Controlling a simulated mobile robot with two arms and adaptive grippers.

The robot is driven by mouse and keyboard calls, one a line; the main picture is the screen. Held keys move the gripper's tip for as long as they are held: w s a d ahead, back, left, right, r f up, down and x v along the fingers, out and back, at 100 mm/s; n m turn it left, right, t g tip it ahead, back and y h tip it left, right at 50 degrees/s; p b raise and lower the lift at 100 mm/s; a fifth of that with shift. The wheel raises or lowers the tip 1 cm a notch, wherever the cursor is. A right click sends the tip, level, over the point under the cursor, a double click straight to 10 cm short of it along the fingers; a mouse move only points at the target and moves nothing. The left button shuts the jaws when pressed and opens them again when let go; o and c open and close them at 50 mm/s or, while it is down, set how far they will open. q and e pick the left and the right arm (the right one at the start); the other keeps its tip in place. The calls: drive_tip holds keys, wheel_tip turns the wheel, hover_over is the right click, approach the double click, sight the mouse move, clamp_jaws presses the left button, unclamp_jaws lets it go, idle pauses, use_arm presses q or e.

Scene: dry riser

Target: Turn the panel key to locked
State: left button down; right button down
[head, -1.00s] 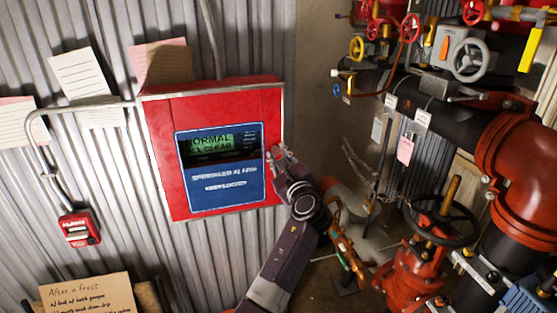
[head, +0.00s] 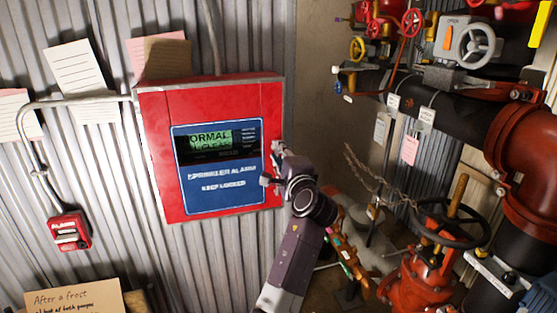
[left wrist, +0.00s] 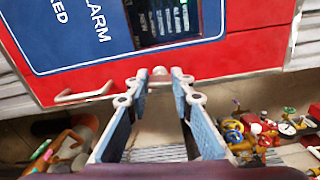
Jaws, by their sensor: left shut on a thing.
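The red alarm panel (head: 158,165) hangs on the corrugated wall, with a blue plate (head: 220,198) reading "SPRINKLER ALARM" and "KEEP LOCKED". Its screen (head: 209,142) shows green text, partly cut off, that looks like "NORMAL" and "ALL CLEAR". My left gripper (head: 271,165) is at the panel's right edge and covers the key in the head view. In the left wrist view, my left gripper (left wrist: 158,82) has its fingertips around the small key (left wrist: 159,71) at the red panel's edge. The key's exact angle is hard to tell. My right gripper is not in view.
A pale handle (left wrist: 84,95) sits on the panel beside the key. Red pipes (head: 530,150) and valve wheels (head: 448,223) stand to the right. A small red alarm box (head: 70,232) and paper notes (head: 70,68) are on the wall at left.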

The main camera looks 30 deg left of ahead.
use_arm(q)
drive_tip(key=shift+f+n+b, duration=0.1)
drive_tip(key=shift+n+b, duration=0.35)
drive_tip(key=shift+n, duration=0.25)
drive_tip(key=c, duration=1.7)
unclamp_jaws()
drive_tip(key=v, duration=0.7)
drive_tip(key=shift+s+d, duration=0.15)
drive_tip(key=shift+s, duration=0.05)
